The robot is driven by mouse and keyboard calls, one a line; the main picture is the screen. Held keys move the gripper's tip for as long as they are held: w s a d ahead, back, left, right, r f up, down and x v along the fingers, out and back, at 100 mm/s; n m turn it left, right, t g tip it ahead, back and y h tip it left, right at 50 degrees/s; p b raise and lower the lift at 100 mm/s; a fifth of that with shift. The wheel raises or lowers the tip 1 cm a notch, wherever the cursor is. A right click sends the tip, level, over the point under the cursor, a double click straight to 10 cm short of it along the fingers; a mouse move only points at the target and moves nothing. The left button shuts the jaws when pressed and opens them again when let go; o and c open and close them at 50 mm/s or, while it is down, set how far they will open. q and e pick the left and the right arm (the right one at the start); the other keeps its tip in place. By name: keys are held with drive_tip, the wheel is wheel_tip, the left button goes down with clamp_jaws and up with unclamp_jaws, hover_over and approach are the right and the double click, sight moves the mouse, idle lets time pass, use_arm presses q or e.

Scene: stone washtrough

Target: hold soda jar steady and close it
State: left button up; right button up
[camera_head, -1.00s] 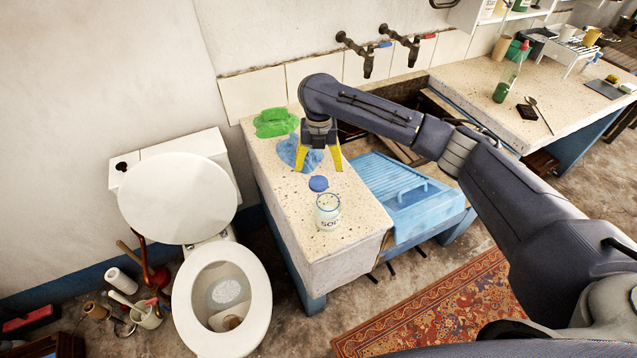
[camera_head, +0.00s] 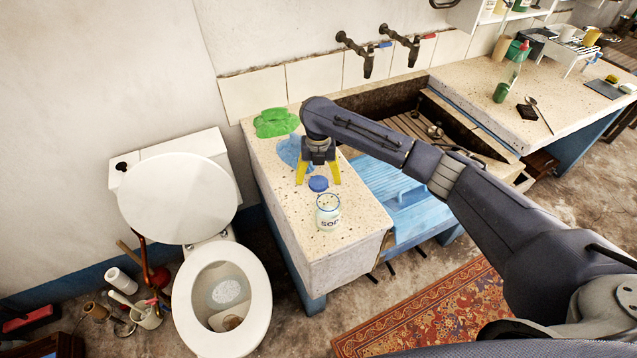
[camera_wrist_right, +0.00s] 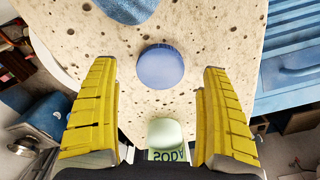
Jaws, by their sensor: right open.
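The soda jar (camera_head: 328,214) stands upright and open on the stone counter (camera_head: 354,213), its label facing front. It also shows in the right wrist view (camera_wrist_right: 166,134), at the lower middle. Its blue lid (camera_head: 318,184) lies on the counter just behind the jar, apart from it. In the right wrist view the lid (camera_wrist_right: 160,67) sits ahead between the yellow fingers. My right gripper (camera_head: 318,180) is open and empty, pointing down with its fingers on either side of the lid in the picture. Whether it touches the lid I cannot tell. My left gripper is not in view.
A blue cloth (camera_head: 291,154) and a green cloth (camera_head: 276,123) lie farther back on the counter. A blue draining board (camera_head: 383,190) and the sink (camera_head: 440,112) are to the right. The toilet (camera_head: 222,297) stands left. The counter around the jar is clear.

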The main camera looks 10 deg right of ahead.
drive_tip(key=shift+f, duration=1.1)
drive_tip(key=c, duration=0.9)
